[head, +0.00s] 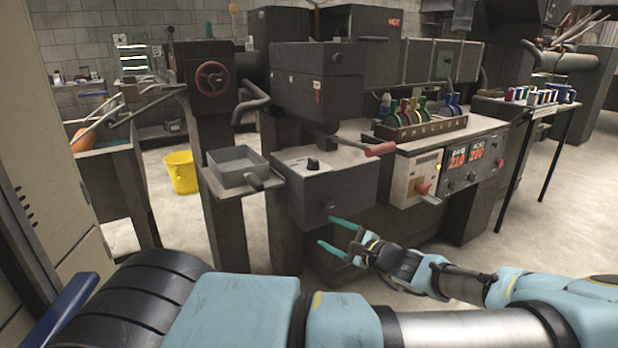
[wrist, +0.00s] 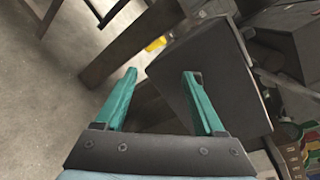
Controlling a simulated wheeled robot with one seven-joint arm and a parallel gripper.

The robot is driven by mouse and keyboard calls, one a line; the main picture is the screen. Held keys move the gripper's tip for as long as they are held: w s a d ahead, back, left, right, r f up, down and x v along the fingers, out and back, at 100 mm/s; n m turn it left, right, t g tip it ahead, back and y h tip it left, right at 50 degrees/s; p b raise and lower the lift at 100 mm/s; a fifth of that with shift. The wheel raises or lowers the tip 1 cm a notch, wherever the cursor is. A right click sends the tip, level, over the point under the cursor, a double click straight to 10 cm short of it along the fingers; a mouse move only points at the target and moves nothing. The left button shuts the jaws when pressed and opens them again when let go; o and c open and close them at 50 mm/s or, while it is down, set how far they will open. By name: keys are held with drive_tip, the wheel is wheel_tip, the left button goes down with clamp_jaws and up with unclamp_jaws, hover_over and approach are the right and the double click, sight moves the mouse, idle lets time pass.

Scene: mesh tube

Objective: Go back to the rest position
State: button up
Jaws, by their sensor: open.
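My gripper (head: 332,235) is in the lower middle of the head view, in front of the dark machine cabinet (head: 312,207). Its two teal fingers are spread apart with nothing between them. In the wrist view my gripper (wrist: 160,98) is also open and empty, and a dark box-shaped part of the machine (wrist: 215,85) lies beyond the fingers. My blue and black arm crosses the bottom of the head view from the right.
A grey tray (head: 238,168) sits on a ledge left of the cabinet. A red-tipped lever (head: 380,149) sticks out above it. A control panel (head: 470,165) and a table with spools (head: 530,103) stand right. A yellow bucket (head: 181,172) is on the floor. Open floor lies at right.

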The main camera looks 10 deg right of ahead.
drive_tip(key=s+a+n+g+h+p, duration=0.1)
drive_tip(key=s+a+n+g+p, duration=0.1)
drive_tip(key=s+a+n+g, duration=0.45)
drive_tip(key=s+a+n+g+h+p, duration=0.1)
drive_tip(key=s+a+n+g, duration=0.1)
drive_tip(key=a+n+g, duration=0.5)
drive_tip(key=s+a+r+n+h+p, duration=0.1)
drive_tip(key=a+r+h, duration=0.1)
drive_tip(key=r, duration=0.5)
drive_tip(key=s+a+r+n+t+h+p, duration=0.1)
drive_tip(key=a+r+n+h+p, duration=0.1)
drive_tip(key=r, duration=0.4)
drive_tip(key=s+a+r+n+t+h+p, duration=0.1)
drive_tip(key=s+a+r+h, duration=0.1)
drive_tip(key=r, duration=0.5)
drive_tip(key=shift+a+r+n+h, duration=0.15)
drive_tip(key=shift+r+n+h, duration=0.2)
drive_tip(key=shift+h, duration=0.55)
